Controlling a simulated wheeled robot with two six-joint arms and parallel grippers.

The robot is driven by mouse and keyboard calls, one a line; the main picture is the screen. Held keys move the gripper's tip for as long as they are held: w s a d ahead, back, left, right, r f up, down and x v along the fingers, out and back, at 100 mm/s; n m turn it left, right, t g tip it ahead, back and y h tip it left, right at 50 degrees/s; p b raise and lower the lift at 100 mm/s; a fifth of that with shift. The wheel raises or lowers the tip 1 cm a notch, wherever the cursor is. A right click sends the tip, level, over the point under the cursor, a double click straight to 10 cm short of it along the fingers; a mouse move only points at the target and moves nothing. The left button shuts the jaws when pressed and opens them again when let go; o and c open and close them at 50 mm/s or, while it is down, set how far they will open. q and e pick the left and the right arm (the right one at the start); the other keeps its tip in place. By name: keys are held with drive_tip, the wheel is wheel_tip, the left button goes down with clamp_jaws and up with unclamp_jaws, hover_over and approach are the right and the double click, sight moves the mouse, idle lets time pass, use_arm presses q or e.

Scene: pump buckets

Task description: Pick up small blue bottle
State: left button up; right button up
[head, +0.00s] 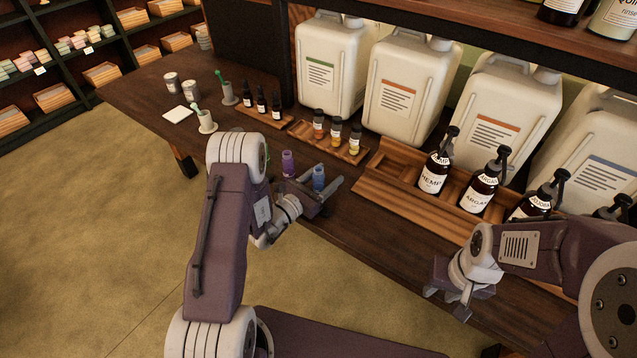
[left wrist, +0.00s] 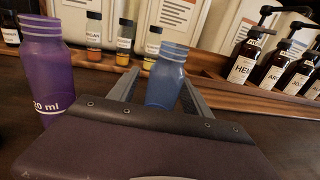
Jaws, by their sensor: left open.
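The small blue bottle (head: 319,178) stands upright on the dark wooden counter. My left gripper (head: 326,190) is open with its fingers reaching around the bottle's sides. In the left wrist view the blue bottle (left wrist: 166,78) stands between the two fingers (left wrist: 160,92), and its lower part is hidden by the gripper body. A small purple bottle (head: 288,163) stands just left of the blue one; it also shows in the left wrist view (left wrist: 46,75). My right gripper (head: 449,303) is over the counter's front edge at the right, apart from the bottles, and looks empty.
Behind the bottles, a wooden tray (head: 356,157) holds small amber bottles. To the right, a wooden rack (head: 400,195) holds dark pump bottles. Large white jugs (head: 405,90) line the back. The counter between the left gripper and the rack is clear.

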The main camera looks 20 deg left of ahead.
sight(321, 168)
use_arm(q)
clamp_jaws()
drive_tip(key=shift+r, duration=0.1)
wheel_tip(321, 168, up, 5)
drive_tip(key=p, duration=0.4)
drive_tip(key=s+d+r+p, duration=0.2)
drive_tip(key=d+p, duration=0.3)
drive_tip(key=p, duration=0.3)
drive_tip(key=s+d+r+p, duration=0.2)
drive_tip(key=d+r+p, duration=0.2)
drive_tip(key=p, duration=0.5)
drive_tip(key=shift+s+d, duration=0.35)
drive_tip(key=shift+d, duration=0.5)
drive_tip(key=shift+f, duration=0.2)
